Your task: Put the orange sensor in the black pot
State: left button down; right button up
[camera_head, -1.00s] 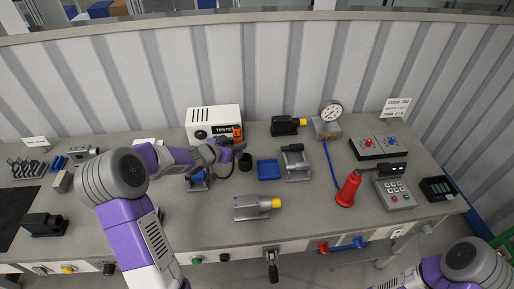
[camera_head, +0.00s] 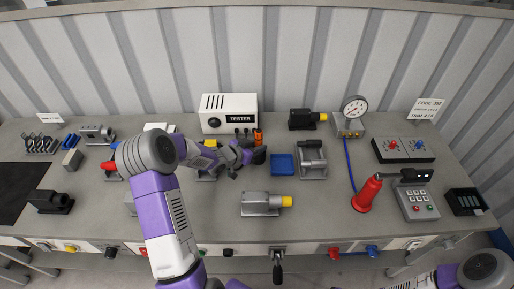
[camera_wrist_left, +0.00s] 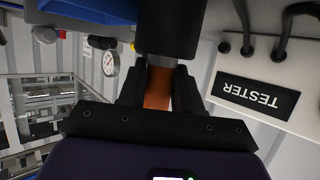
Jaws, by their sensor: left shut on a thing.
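My left gripper (camera_head: 249,157) is at the right front of the white tester. It is shut on the orange sensor (camera_head: 258,137), which stands upright in the head view. In the left wrist view the orange body (camera_wrist_left: 157,90) shows between the two fingers (camera_wrist_left: 158,92). The black pot (camera_head: 260,156) is right at the fingertips in the head view, partly covered by the gripper. It also shows in the left wrist view (camera_wrist_left: 170,28), where the sensor's end disappears at its rim. How deep the sensor sits is hidden. My right gripper is out of view.
The tester (camera_head: 229,112), with dark cables, stands close behind the gripper. A blue tray (camera_head: 282,164) and a grey fixture (camera_head: 312,160) are to the right. A grey motor with a yellow end (camera_head: 264,203) lies in front. The bench between them is bare.

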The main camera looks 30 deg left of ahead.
pick_arm(q)
jog(key=shift+r, duration=0.15)
jog(key=shift+f, duration=0.2)
jog(key=c, duration=0.8)
grip_release()
jog(key=shift+r, duration=0.1)
